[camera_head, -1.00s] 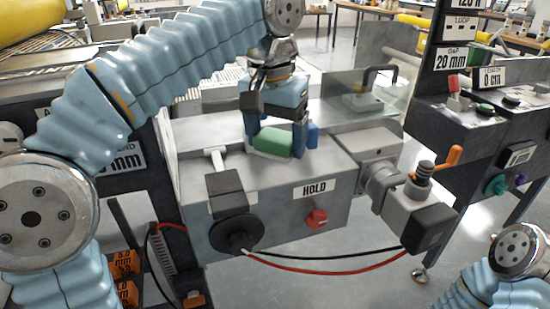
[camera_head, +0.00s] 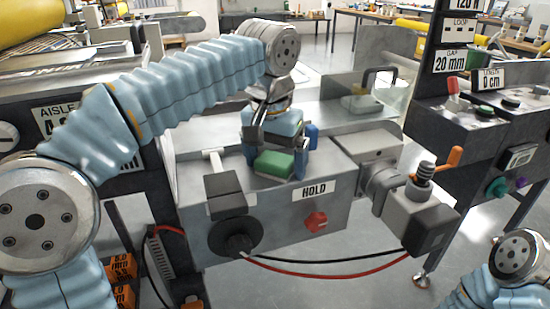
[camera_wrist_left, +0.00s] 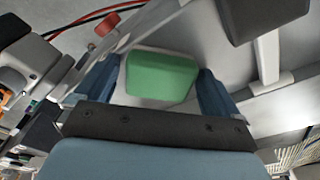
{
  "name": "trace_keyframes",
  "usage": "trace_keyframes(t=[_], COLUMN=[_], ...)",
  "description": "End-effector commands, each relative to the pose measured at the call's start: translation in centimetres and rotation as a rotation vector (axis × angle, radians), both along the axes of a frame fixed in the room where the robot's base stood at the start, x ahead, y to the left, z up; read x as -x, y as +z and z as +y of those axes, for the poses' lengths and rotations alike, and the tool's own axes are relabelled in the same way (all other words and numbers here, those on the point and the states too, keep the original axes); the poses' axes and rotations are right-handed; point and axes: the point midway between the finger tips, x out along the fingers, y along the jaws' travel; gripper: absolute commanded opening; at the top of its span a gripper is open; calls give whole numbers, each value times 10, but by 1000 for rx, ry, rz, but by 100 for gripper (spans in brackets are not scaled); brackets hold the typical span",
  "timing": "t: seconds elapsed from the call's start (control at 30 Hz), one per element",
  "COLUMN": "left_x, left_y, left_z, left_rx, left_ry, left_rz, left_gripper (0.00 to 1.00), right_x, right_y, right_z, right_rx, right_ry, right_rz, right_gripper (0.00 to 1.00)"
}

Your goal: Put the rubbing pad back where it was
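A green block, which I take to be the rubbing pad (camera_head: 274,163), is between the two blue fingers of my left gripper (camera_head: 275,160). It is at the front edge of the grey box's top (camera_head: 335,165), above and left of the HOLD label. My right gripper is out of view; only part of my right arm shows at lower right.
A red knob (camera_head: 316,222) is on the front face. A clear guard (camera_head: 375,85) stands behind at right.

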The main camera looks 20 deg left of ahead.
Motion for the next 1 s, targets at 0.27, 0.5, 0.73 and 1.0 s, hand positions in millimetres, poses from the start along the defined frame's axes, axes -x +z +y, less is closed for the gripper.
trace_keyframes(t=[0.27,0.5,0.73,1.0], left_x=[0,3,10,14], left_y=[3,41,91,119], left_z=[0,0,1,2], left_rx=[0,1,1,-1], left_ry=[0,-1,-2,-1], left_rz=[0,-3,-3,0], left_gripper=[100,100,100,100], right_x=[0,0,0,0], right_y=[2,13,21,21], right_z=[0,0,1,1], right_rx=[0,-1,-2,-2], right_ry=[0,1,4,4], right_rz=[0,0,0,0], right_gripper=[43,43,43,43])
